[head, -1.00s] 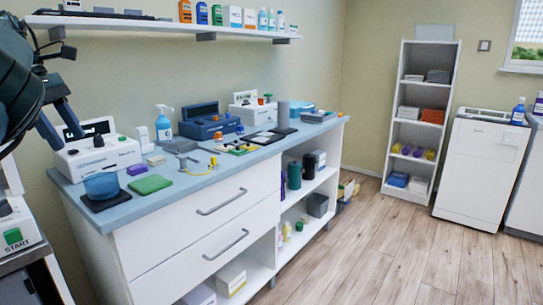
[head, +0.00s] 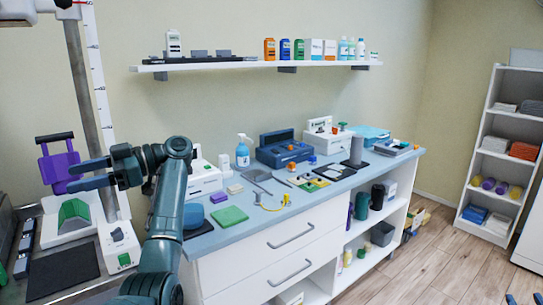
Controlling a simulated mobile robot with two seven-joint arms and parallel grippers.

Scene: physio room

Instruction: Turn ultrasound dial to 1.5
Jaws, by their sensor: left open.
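A white machine (head: 205,180) stands at the left end of the blue-topped counter, partly hidden by my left arm. It may be the ultrasound unit; its lettering is too small to read, and I cannot make out its dial or setting. My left gripper (head: 76,176) is open, its fingers pointing left, well left of this machine. The fingers overlap a purple object (head: 59,163) in the picture; I cannot tell whether they touch it. Two dark tips at the bottom right corner look like my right gripper (head: 525,297); the rest is out of frame.
A green pad (head: 230,216) and blue bowl (head: 193,215) lie near the counter's left front. A spray bottle (head: 242,152), a blue case (head: 285,150) and a second white machine (head: 322,137) stand behind. A metal post (head: 88,110) rises at left.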

